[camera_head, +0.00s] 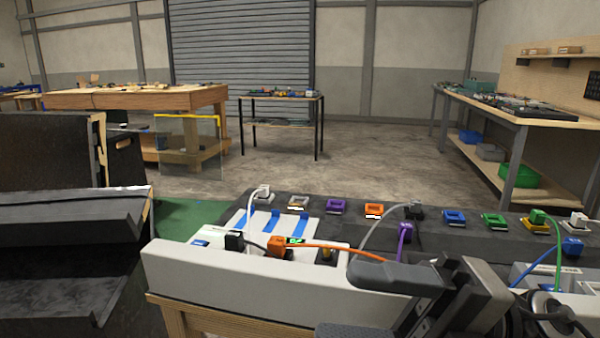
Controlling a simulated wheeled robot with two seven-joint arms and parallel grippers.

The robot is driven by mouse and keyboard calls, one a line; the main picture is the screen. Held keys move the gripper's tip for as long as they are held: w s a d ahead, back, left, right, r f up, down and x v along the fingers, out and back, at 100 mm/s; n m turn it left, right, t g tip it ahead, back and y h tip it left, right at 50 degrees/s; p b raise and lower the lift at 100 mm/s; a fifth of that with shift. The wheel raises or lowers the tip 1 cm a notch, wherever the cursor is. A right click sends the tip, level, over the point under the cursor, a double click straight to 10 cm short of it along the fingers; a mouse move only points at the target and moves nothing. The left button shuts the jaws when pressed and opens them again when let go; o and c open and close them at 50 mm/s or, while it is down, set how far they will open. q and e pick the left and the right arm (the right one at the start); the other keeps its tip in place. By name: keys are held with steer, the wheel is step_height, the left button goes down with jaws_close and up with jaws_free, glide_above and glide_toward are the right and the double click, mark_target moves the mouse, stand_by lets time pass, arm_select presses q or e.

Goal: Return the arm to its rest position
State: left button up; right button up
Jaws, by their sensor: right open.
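My right gripper (337,299) is at the bottom of the head view, over the front edge of the console. Its dark fingers point left and stand apart, with nothing seen between them. My right arm comes in from the bottom right and hides part of the console. The console (240,276) carries a white panel with blue strips (262,222), coloured sockets and plugged cables. An orange plug (277,244) has an orange cable running right behind the gripper's upper finger. A purple plug (405,231) stands just behind the gripper. My left gripper is not in view.
A black socket rail with purple (336,206), orange (374,209), blue (454,217) and green (493,220) sockets runs along the back. Grey, green and blue cables loop close to my right arm. Dark panels (50,160) stand at left. Workbenches stand farther back, with open floor (370,165) between.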

steer(key=w+d+f+m+t+h, duration=0.4)
steer(key=f+m+t+h, duration=0.3)
steer(key=m+t, duration=0.6)
steer(key=w+d+f+m+t+h, duration=0.3)
steer(key=w+f+m+t+h, duration=0.4)
steer(key=m, duration=1)
arm_select(q)
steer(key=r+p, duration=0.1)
steer(key=p, duration=0.1)
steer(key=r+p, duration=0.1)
steer(key=p, duration=0.2)
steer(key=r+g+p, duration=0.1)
steer(key=p, duration=0.1)
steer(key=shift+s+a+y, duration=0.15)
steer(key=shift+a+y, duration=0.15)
arm_select(e)
steer(key=s+f+m+g+h, duration=0.2)
steer(key=s+f+m+g, duration=0.1)
steer(key=s+f, duration=0.3)
steer(key=s+d+f+m+g+h, duration=0.1)
steer(key=s+f+m+g, duration=0.2)
steer(key=f, duration=0.7)
steer(key=s+g, duration=0.1)
steer(key=s, duration=0.1)
steer(key=shift+s+d+f+h, duration=0.15)
steer(key=shift+s+d+h, duration=0.1)
steer(key=shift+s+h, duration=0.15)
